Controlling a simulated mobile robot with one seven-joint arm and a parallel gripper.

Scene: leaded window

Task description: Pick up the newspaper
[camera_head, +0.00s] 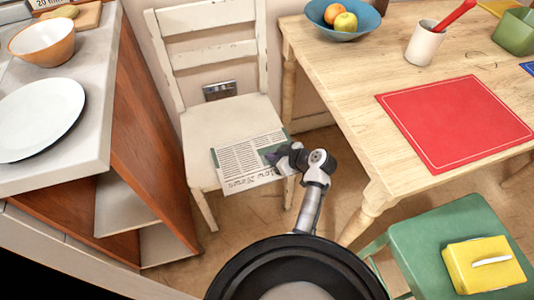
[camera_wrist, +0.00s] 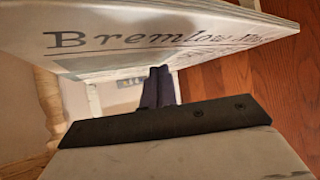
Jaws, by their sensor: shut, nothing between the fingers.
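The newspaper (camera_head: 238,160) lies on the seat of the white chair (camera_head: 222,116) in the head view, its lower part reaching past the front edge. Its printed title shows large across the top of the wrist view (camera_wrist: 130,38). My gripper (camera_head: 272,157) is at the newspaper's right edge in the head view and hides a little of it. In the wrist view my gripper's dark fingers (camera_wrist: 157,84) are together, beside the newspaper's lower edge, with nothing held. I cannot tell whether they touch the paper.
A wooden table (camera_head: 345,85) with a red placemat (camera_head: 455,120) stands to the right. A counter (camera_head: 90,130) with a white plate (camera_head: 38,118) is to the left. A green chair (camera_head: 425,240) bearing a yellow object (camera_head: 484,265) is at lower right. Bare floor lies around the white chair.

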